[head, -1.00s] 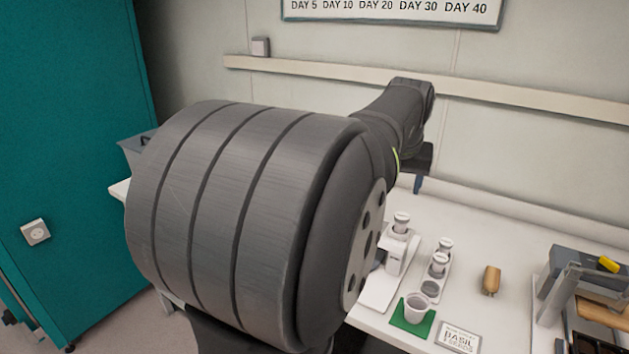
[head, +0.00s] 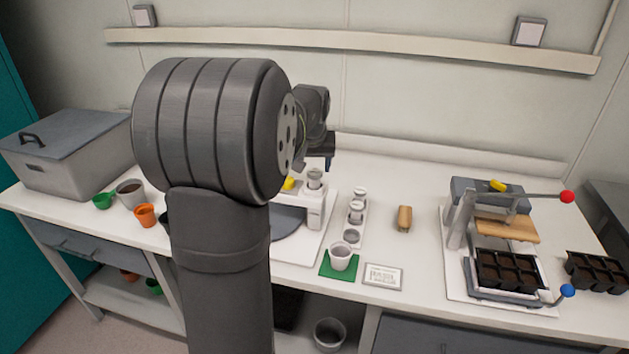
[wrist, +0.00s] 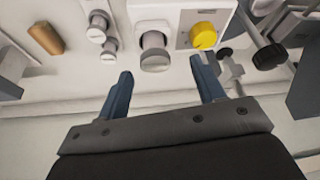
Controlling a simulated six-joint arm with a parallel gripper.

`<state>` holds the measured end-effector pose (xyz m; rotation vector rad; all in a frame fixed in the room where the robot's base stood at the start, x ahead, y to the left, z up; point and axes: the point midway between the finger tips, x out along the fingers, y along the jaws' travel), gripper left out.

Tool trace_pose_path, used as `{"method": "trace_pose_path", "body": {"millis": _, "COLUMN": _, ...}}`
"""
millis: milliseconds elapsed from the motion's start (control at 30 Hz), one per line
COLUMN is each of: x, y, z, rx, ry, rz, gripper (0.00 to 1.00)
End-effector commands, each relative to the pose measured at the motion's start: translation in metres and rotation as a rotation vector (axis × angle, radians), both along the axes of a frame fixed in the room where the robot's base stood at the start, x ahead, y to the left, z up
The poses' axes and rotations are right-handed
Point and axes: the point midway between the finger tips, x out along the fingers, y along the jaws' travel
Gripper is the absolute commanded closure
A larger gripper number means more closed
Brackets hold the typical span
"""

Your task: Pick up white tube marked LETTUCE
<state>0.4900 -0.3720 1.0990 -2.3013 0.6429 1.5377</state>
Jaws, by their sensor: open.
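My gripper (head: 327,163) is open and empty, high over the back of the bench; its two blue fingers also show in the wrist view (wrist: 161,72). A white tube with a grey cap (head: 315,177) stands in a white device; in the wrist view this tube (wrist: 155,54) lies just beyond the fingertips, between their lines. Two more capped tubes (head: 358,194) (head: 356,211) stand in a narrow white rack, which lies left of the fingers in the wrist view. I cannot read a LETTUCE mark on any tube.
A white cup (head: 341,257) stands on a green mat (head: 327,268) beside a label card (head: 383,276). A wooden piece (head: 404,218) lies right of the rack. A lever press (head: 458,225) with black seed trays stands farther right. A yellow knob (wrist: 203,36) sits beside the device tube.

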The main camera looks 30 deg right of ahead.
Motion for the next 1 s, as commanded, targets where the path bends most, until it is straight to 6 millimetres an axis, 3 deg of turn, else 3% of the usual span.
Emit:
{"method": "trace_pose_path", "body": {"millis": 167, "x": 0.002, "y": -0.005, "z": -0.012, "rx": 0.001, "ry": 0.002, "rz": -0.001, "gripper": 0.38}}
{"method": "trace_pose_path", "body": {"millis": 433, "x": 0.011, "y": -0.016, "z": -0.046, "rx": 0.000, "ry": 0.001, "rz": -0.001, "gripper": 0.38}}
{"method": "trace_pose_path", "body": {"millis": 667, "x": 0.012, "y": -0.017, "z": -0.048, "rx": 0.000, "ry": 0.000, "rz": -0.001, "gripper": 0.38}}
{"method": "trace_pose_path", "body": {"millis": 900, "x": 0.012, "y": -0.016, "z": -0.048, "rx": 0.000, "ry": 0.000, "rz": -0.001, "gripper": 0.83}}
{"method": "trace_pose_path", "body": {"millis": 1000, "x": 0.012, "y": -0.016, "z": -0.048, "rx": 0.000, "ry": 0.000, "rz": -0.001, "gripper": 0.85}}
